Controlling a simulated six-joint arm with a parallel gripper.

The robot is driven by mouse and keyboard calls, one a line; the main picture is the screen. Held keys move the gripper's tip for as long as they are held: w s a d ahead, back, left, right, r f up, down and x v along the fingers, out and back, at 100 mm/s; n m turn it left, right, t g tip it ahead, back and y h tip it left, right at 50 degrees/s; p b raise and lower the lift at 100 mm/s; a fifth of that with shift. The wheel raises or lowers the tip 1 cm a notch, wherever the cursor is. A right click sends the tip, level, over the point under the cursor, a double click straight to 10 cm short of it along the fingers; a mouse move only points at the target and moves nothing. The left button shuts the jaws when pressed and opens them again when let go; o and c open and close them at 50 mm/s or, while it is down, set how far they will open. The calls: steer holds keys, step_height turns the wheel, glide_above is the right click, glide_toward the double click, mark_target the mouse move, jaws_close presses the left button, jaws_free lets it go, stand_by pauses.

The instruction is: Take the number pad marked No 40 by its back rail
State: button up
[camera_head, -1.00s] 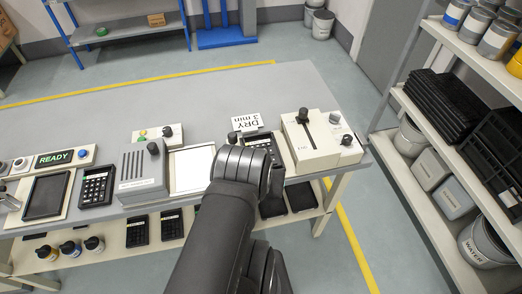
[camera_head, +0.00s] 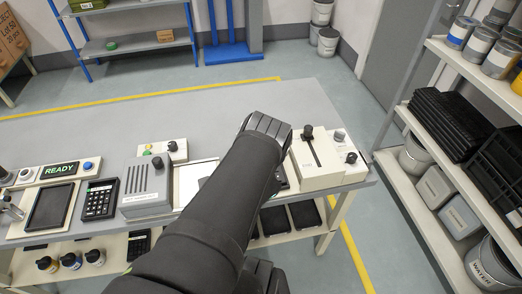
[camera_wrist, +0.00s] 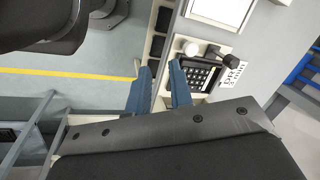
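A black number pad (camera_wrist: 199,75) lies in a pale holder in the wrist view, beside the card reading DRY 3 min (camera_wrist: 233,70). In the head view my arm hides most of it. Another black number pad (camera_head: 98,199) lies on the bench at the left, next to the grey box. I cannot read No 40 on either pad. My gripper (camera_wrist: 159,88) shows two blue fingers standing apart with nothing between them. One finger overlaps the near edge of the holder in the picture; I cannot tell whether it touches. In the head view the fingers are hidden behind my arm.
A cream box with a slot and lever (camera_head: 316,162) stands right of my arm. A grey ribbed box (camera_head: 146,186) stands to the left. Dark pads lie on the lower shelf (camera_head: 325,229) under the bench. The back of the bench top (camera_head: 190,115) is clear.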

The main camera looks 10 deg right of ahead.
steer(key=w+d+m+g+h, duration=0.1)
steer(key=w+d+m, duration=0.25)
steer(key=w, duration=0.95)
steer(key=w+d+m+g, duration=0.1)
steer(key=w+d+m, duration=0.3)
steer(key=w, duration=0.9)
steer(key=shift+n, duration=0.75)
steer(key=f, duration=0.7)
steer(key=d+f, duration=0.1)
steer(key=f, duration=0.2)
steer(key=shift+s+d+f, duration=0.1)
steer(key=shift+s+f, duration=0.1)
steer(key=shift+f, duration=0.15)
steer(key=shift+s+f, duration=0.15)
steer(key=shift+f, duration=2.6)
jaws_close()
